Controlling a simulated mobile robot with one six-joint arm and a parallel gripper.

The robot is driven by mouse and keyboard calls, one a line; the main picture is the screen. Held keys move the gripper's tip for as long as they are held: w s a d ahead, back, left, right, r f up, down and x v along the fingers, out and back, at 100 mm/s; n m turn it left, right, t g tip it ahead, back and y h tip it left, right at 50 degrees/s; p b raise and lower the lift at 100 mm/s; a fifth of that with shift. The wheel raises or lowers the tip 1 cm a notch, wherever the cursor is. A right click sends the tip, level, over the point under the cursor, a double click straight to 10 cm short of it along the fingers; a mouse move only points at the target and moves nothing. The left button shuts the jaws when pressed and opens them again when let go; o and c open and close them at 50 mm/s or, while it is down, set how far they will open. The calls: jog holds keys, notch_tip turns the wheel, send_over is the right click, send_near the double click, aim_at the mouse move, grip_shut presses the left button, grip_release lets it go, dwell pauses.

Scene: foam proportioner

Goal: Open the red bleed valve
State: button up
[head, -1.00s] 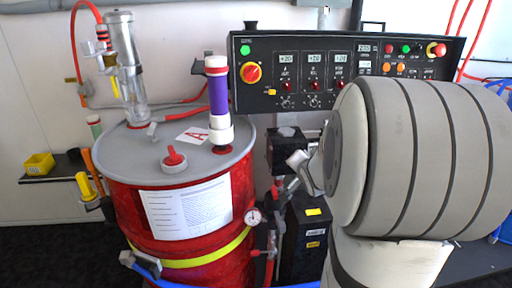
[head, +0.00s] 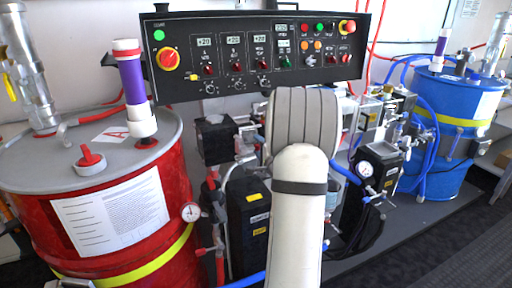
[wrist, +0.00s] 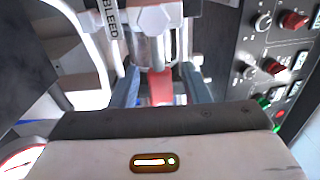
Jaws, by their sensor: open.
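In the wrist view, a red handle (wrist: 161,88) shows between the two blue-grey fingers of my gripper (wrist: 162,92). It lies below a bright metal fitting (wrist: 150,50), and a tag reading "BLEED" (wrist: 109,18) is at the upper left. My gripper is open, with a finger on each side of the red handle; I cannot tell whether either touches it. The handle's lower part is hidden behind my gripper body. In the head view my own arm covers the gripper and the handle.
A black control panel (head: 258,55) stands at the back. Black pump units (head: 249,225) stand near my arm. A blue drum (head: 457,100) is at right. Dark floor (head: 460,235) is clear at lower right.

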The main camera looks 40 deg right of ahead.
jog(key=shift+x, duration=0.85)
jog(key=shift+c, duration=0.4)
grip_shut()
